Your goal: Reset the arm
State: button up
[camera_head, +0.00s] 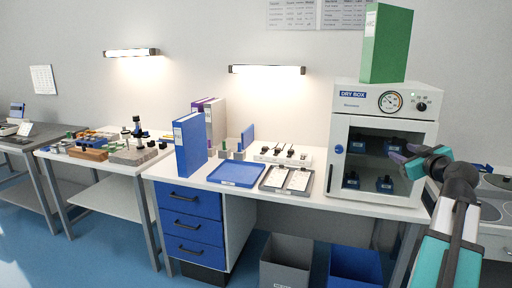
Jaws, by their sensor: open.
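My arm comes in from the lower right in teal and dark grey. My gripper (405,157) is at its end, pointing left, in front of the dry box (342,194). Its jaws are apart and I see nothing between them. The dry box is a white cabinet with a glass door, a round gauge and a blue knob at the door's left side. Several dark blue items sit on its shelves behind the glass. The gripper covers part of the door's right side. I cannot tell whether it touches the door.
A green binder (387,44) stands on the dry box. On the white table are a blue tray (237,185), grey trays (275,189), a power strip (284,164) and a blue binder (190,146). Bins (286,274) stand below. A cluttered table (110,168) is at left.

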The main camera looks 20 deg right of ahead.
jog(key=w+a+f+n+g+y+p, duration=0.1)
jog(key=w+a+f+y, duration=0.1)
jog(key=w+a+f, duration=0.5)
jog(key=w+a+f+n+g+y, duration=0.1)
jog(key=w+a+f+y, duration=0.3)
jog(key=f, duration=0.6)
jog(key=w+a+f+g+p, duration=0.1)
jog(key=w+a+f, duration=0.3)
jog(key=a+f, duration=0.35)
jog(key=s+a+f+n+g+y+p, duration=0.25)
jog(key=a+f+g, duration=0.25)
jog(key=a+f, duration=1.8)
jog(key=s+a+f+g+p, duration=0.1)
jog(key=s+a+f+g, duration=0.6)
jog(key=s+a+f, duration=1.1)
jog(key=s+d+f+m+g+h, duration=0.1)
jog(key=s+f+g, duration=0.1)
jog(key=s, duration=0.5)
jog(key=s+d+f+m+g+h, duration=0.1)
jog(key=s+d+f+m, duration=0.1)
jog(key=s, duration=0.5)
jog(key=s+d+f+m+g+h, duration=0.1)
jog(key=s+d+f+m+g, duration=0.1)
jog(key=s, duration=0.5)
jog(key=shift+d+f+g+p, duration=0.15)
jog(key=shift+f+g+p, duration=0.25)
jog(key=shift+f, duration=0.4)
